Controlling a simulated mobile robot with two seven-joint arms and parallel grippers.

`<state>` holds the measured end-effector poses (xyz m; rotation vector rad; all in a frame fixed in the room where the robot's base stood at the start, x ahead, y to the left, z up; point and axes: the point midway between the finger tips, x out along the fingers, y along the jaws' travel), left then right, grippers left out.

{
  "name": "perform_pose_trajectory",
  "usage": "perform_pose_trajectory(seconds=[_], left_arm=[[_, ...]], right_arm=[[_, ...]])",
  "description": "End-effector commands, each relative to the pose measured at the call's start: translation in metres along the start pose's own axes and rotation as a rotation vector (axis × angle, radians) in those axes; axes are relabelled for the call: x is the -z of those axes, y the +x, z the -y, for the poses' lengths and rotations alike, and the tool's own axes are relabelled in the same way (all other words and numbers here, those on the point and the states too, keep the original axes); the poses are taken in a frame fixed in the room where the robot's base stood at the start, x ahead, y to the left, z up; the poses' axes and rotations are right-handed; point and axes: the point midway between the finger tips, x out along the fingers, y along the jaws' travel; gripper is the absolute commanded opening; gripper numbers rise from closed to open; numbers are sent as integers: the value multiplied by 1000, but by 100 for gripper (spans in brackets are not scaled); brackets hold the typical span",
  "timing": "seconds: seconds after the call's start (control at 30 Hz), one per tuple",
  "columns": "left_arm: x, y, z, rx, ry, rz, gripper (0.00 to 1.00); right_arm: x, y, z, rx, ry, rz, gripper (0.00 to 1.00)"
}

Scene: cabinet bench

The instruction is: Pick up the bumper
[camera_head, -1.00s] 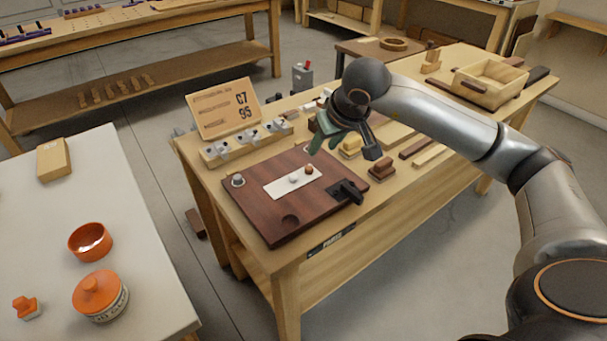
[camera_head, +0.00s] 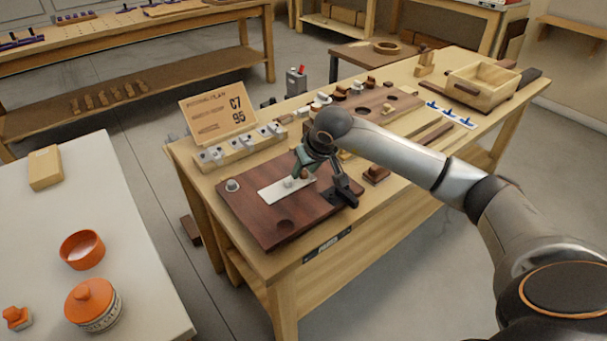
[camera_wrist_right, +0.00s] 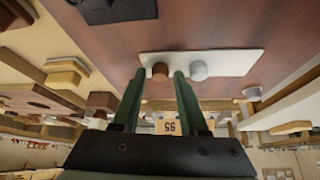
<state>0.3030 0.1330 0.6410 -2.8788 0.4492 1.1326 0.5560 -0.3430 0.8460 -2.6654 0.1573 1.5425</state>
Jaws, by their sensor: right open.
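Two small round bumper-like pieces sit on a white strip (camera_head: 268,192) on a dark red-brown board (camera_head: 252,212). One is brown (camera_head: 304,173) and the other is pale grey-white (camera_head: 288,182). My right gripper (camera_head: 300,164) is open over the strip. In the right wrist view, its two green fingers (camera_wrist_right: 160,76) stand either side of the brown piece (camera_wrist_right: 160,70), not closed on it. The pale piece (camera_wrist_right: 198,70) lies just outside the right-hand finger. Whether the fingers touch the brown piece cannot be told. My left gripper is not in view.
A black fitting (camera_head: 343,192) sits at the board's right edge, close to my right gripper. A rack with metal parts (camera_head: 240,147) and a sign (camera_head: 218,112) stand behind. A small brown block (camera_head: 375,174) lies to the right. A white table (camera_head: 70,200) with orange pots is at left.

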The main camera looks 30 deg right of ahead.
Motion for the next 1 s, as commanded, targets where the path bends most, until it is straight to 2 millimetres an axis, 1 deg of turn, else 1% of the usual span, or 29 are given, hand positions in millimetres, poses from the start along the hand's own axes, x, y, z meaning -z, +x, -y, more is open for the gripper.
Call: perform_pose_trajectory(seconds=[0.1, 0.4, 0.5, 0.8, 0.87, 1.0], left_arm=[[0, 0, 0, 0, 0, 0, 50], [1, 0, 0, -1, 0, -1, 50], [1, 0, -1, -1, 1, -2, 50], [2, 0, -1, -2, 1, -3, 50], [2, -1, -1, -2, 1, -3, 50], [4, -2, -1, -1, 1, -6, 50]], right_arm=[[0, 0, 0, 0, 0, 0, 43], [0, -1, 0, 0, 1, 0, 9], [0, -1, 0, 0, 1, 0, 0], [2, -3, 0, 0, 1, -1, 0], [4, -6, 0, 0, 1, -1, 0], [13, -20, -1, 0, 1, -4, 0]])
